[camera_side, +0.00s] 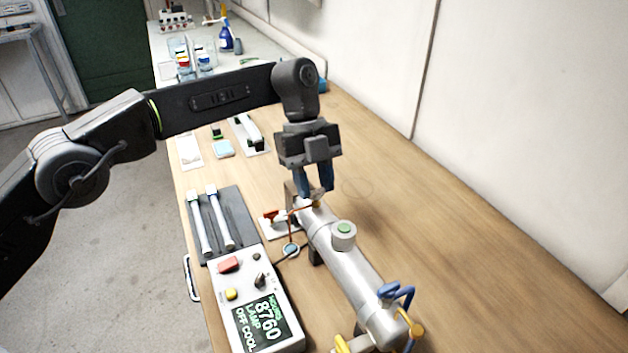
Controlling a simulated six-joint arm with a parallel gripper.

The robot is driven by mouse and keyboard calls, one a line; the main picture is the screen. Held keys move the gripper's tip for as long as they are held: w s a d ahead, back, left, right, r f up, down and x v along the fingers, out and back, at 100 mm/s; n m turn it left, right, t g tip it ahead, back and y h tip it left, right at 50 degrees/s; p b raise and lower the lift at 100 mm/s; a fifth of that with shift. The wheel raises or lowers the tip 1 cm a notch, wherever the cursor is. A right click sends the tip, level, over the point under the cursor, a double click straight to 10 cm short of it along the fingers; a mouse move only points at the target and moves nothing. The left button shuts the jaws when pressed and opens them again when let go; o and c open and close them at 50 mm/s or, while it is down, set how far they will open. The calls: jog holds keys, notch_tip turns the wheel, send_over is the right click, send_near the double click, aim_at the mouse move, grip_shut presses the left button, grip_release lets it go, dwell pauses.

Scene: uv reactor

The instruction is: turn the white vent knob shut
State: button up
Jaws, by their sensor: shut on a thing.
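My gripper (316,193) points down over the far end of the silver reactor tube (352,268), with its blue fingers shut around a small part there. The white vent knob is not clearly visible. The part between the fingers is mostly hidden and seems to be this knob. Its turn angle cannot be read. A small orange-yellow fitting shows just below the fingertips. A pale round cap with a green top (344,230) stands on the tube, nearer the camera and apart from the fingers.
A control box (258,300) with a lit display stands left of the tube. A red-handled valve (271,216) is close left of the fingers. Two white tubes (211,220) lie on a dark mat. Blue and yellow parts crowd the tube's near end. The bench right of the tube is clear.

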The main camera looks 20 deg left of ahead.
dwell(0.3)
jog(key=o, duration=0.9)
jog(key=shift+o, duration=0.2)
jog(key=shift+r, duration=0.1)
jog(key=shift+r, duration=1.95)
jog(key=a+r, duration=0.7)
jog(key=a, duration=0.4)
jog(key=shift+w+a, duration=0.35)
